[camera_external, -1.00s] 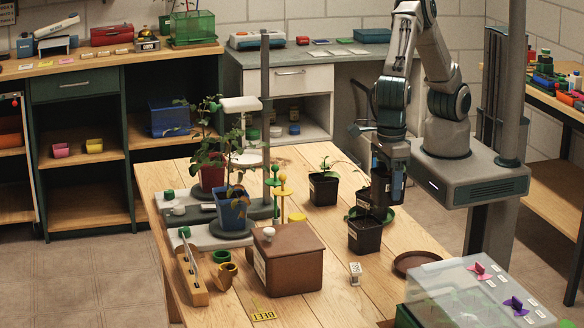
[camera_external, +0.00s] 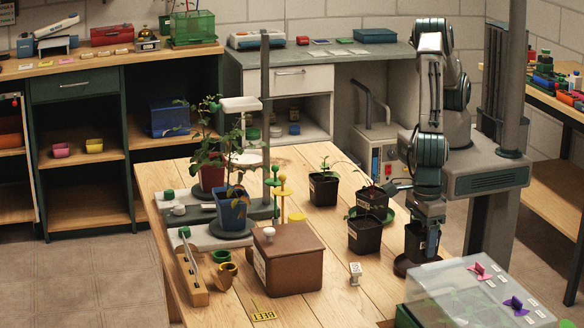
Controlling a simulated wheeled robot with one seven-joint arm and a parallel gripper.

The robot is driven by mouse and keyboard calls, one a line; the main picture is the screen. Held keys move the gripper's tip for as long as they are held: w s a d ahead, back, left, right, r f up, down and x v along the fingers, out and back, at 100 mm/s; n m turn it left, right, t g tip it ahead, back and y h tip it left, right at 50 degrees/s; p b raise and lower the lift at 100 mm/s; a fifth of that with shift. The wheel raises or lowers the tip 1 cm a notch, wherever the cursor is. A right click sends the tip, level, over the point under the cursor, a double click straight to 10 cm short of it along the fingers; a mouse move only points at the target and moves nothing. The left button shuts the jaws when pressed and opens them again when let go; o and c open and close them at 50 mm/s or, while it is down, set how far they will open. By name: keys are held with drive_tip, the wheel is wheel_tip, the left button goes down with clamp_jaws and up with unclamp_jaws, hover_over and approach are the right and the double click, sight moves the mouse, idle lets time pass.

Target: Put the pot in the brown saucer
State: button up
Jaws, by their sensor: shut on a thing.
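My gripper (camera_external: 430,243) is at the right side of the table, pointing down and shut on a dark pot (camera_external: 413,240). The pot is upright and directly over the brown saucer (camera_external: 400,266). Its bottom is at or just above the saucer; I cannot tell whether they touch. The saucer's left rim shows; its right part is hidden behind the pot, my gripper and the clear-lidded box.
A black pot (camera_external: 364,237) stands just left of the saucer, with another potted seedling (camera_external: 372,203) on a green saucer (camera_external: 388,214) behind it. A clear-lidded box (camera_external: 440,290) is close in front. A brown box (camera_external: 288,262) stands farther left.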

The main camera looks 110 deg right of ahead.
sight(422, 250)
drive_tip(key=shift+f, duration=1.55)
drive_tip(key=o, duration=1.1)
wheel_tip(422, 250, up, 12)
drive_tip(key=shift+r+b, duration=0.2)
drive_tip(key=shift+b, duration=0.4)
